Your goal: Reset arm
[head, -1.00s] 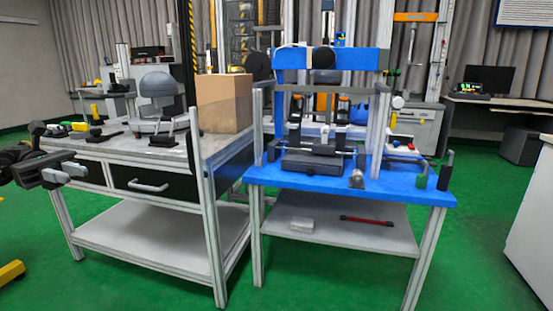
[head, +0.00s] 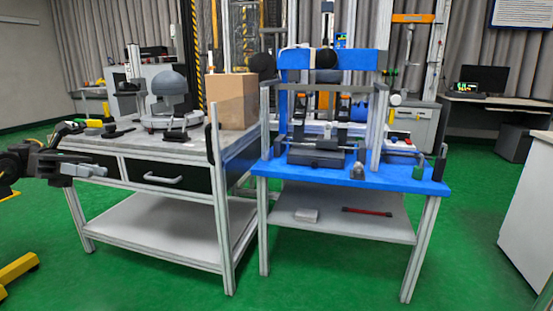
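My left gripper (head: 86,170) comes in from the left edge, in front of the left workbench (head: 150,228) and its black drawers. Its pale fingertips point right, seen nearly side-on, and the gap between them is not clear. I see nothing held in it. My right gripper is not in view. The drop tower (head: 332,62) has a blue crossbeam and grey posts and stands on a blue-topped table (head: 400,182).
A cardboard box (head: 231,98) and a grey domed device (head: 169,92) stand on the left workbench. A white cabinet (head: 528,205) stands at the right. Green floor is open in front.

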